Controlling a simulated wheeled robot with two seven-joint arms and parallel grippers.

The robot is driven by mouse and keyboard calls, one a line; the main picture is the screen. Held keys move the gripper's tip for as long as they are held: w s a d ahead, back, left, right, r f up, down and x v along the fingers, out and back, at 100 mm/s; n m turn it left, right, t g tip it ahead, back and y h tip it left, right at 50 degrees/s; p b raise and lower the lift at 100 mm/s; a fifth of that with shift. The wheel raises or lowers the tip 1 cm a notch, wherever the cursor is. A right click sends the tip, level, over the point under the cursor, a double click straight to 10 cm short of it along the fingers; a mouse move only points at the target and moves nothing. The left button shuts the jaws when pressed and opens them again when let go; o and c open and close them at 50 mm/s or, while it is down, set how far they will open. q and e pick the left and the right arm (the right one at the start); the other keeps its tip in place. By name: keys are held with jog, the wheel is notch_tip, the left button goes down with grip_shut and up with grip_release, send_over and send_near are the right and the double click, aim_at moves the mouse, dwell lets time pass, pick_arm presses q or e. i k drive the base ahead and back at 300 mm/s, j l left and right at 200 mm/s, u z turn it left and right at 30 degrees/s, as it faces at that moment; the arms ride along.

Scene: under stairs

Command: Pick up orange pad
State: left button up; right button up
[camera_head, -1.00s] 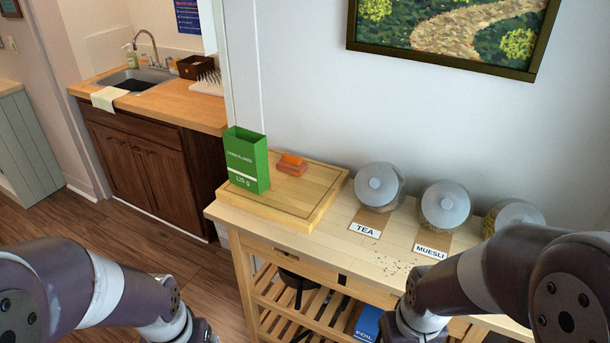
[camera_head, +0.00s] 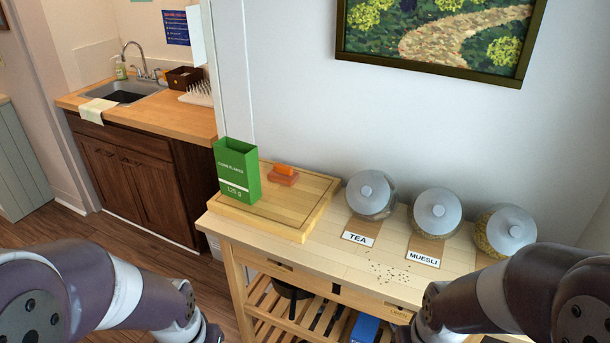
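The orange pad (camera_head: 284,170) is small and lies on top of a reddish-orange block (camera_head: 282,180) on the wooden cutting board (camera_head: 287,219). The board sits on the left end of the wooden cart (camera_head: 344,261). My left arm comes in at the lower left and my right arm at the lower right. Both grippers are below the bottom edge of the picture, so their fingers are hidden. Neither arm is near the pad.
A green box (camera_head: 238,171) stands on the board left of the pad. Jars with grey lids, one by the TEA label (camera_head: 357,238) and one by the MUESLI label (camera_head: 424,258), stand to the right, with a third jar (camera_head: 505,231). Dark crumbs lie on the cart top.

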aim_at(280, 173)
jog(key=i+j+z, duration=0.3)
jog(key=j+z, duration=0.35)
jog(key=i+j+z, duration=0.15)
jog(key=j+z, duration=0.15)
jog(key=i+j+z, duration=0.1)
jog(key=j+z, duration=0.2)
jog(key=j, duration=0.05)
